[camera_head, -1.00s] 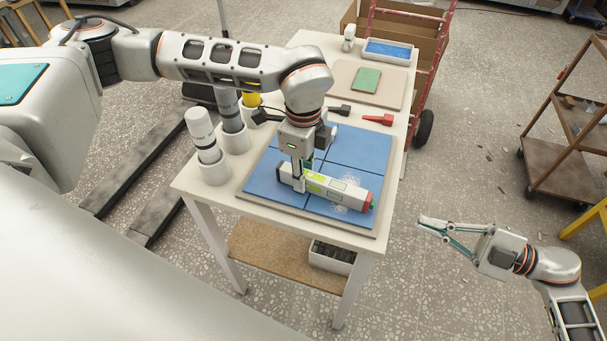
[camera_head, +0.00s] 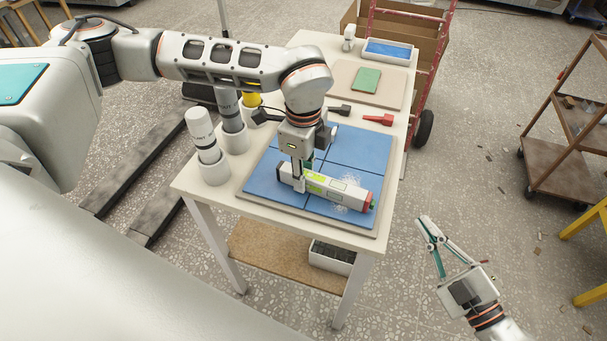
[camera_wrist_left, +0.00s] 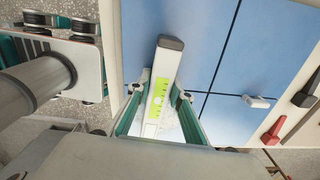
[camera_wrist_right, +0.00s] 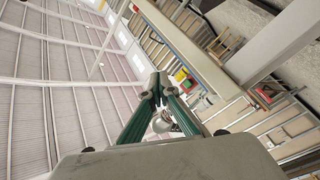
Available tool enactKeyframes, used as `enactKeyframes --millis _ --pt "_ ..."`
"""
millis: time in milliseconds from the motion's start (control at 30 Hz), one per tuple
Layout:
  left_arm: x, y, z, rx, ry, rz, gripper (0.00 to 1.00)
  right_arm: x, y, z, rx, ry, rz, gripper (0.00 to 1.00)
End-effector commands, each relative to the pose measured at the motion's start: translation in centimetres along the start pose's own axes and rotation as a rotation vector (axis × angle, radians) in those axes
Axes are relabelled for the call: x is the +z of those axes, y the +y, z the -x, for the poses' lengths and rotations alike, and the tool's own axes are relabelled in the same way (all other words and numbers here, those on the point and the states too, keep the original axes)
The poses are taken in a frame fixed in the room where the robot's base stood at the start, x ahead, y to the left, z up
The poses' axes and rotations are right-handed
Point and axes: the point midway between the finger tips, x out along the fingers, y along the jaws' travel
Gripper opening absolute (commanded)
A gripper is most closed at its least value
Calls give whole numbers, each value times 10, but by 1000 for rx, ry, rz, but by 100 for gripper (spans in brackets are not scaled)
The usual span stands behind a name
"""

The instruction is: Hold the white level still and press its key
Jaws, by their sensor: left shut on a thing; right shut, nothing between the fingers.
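The white level (camera_head: 338,192) lies on the blue tiled board on the table, with a green-yellow marked strip and a red end to the right. My left gripper (camera_head: 300,186) reaches down from above and is shut on the level near its left end. In the left wrist view the level (camera_wrist_left: 163,80) sits between the two fingers, its dark end cap pointing away. I cannot make out the key for certain. My right gripper (camera_head: 424,222) is shut and empty, out over the floor to the right of the table. Its closed fingertips show in the right wrist view (camera_wrist_right: 158,80).
The blue tiled board (camera_head: 283,152) covers the near part of the table. Red and dark tools (camera_head: 378,120) lie behind the board.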

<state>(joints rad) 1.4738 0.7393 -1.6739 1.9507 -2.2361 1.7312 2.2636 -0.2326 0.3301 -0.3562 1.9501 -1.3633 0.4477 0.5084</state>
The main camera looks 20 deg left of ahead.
Motion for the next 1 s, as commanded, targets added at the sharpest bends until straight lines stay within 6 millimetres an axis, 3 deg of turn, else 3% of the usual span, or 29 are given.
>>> enactKeyframes --millis 267,700,1000 --pt "0 0 0 -1 0 0 0 -2 1 0 36 -41 -8 0" --pt "0 0 0 -1 0 0 0 -29 -25 -41 36 -38 -6 0" --pt "0 0 0 -1 0 0 0 -39 -37 -58 34 -39 -5 0"
